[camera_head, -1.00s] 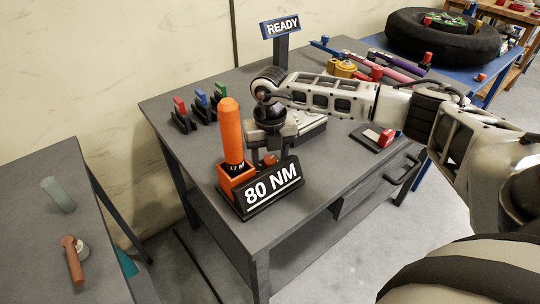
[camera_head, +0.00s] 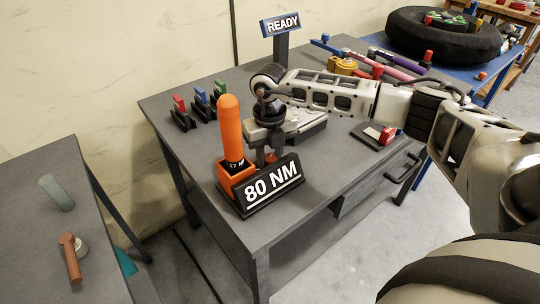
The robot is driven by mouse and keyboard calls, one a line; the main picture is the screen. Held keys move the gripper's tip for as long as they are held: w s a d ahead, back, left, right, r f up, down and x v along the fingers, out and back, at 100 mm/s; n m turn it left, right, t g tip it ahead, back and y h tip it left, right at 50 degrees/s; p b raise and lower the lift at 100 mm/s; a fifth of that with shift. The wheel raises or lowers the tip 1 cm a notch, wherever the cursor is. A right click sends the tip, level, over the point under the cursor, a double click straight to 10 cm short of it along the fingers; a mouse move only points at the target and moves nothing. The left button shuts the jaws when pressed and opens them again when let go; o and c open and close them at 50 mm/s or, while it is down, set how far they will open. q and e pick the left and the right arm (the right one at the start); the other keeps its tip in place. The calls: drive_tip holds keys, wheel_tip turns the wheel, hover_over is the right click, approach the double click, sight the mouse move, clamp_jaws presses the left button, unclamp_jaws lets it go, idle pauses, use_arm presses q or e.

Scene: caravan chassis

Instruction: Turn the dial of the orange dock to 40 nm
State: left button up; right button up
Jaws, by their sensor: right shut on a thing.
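The orange dock (camera_head: 228,180) stands near the front left of the grey table, with an upright orange-handled tool (camera_head: 232,130) in it. A black sign (camera_head: 272,187) on its front reads "80 NM". My right gripper (camera_head: 267,158) points down just behind the sign, right of the orange handle. It is shut on the dock's dial, which its fingers mostly hide. My left gripper is out of view.
Red, blue and green pieces in black holders (camera_head: 201,105) stand behind the dock. A "READY" sign (camera_head: 281,24) rises at the back. A red-handled block (camera_head: 378,134) lies to the right. The table's front right is clear.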

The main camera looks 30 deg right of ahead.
drive_tip(key=n+b, duration=0.1)
drive_tip(key=n, duration=0.3)
drive_tip(key=shift+b, duration=0.3)
drive_tip(key=shift+a+n+b, duration=0.1)
drive_tip(key=shift+n+b, duration=0.25)
drive_tip(key=shift+n, duration=0.85)
drive_tip(key=shift+n+b, duration=0.4)
drive_tip(key=shift+n, duration=0.8)
drive_tip(key=shift+n+b, duration=0.35)
drive_tip(key=shift+n, duration=0.65)
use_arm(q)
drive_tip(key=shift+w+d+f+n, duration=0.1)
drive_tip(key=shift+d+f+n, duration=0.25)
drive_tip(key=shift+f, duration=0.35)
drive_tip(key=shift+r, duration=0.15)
use_arm(e)
drive_tip(key=shift+a+n, duration=0.1)
drive_tip(key=shift+n, duration=0.2)
drive_tip(key=o, duration=0.9)
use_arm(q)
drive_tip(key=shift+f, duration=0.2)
use_arm(e)
drive_tip(key=shift+o, duration=0.4)
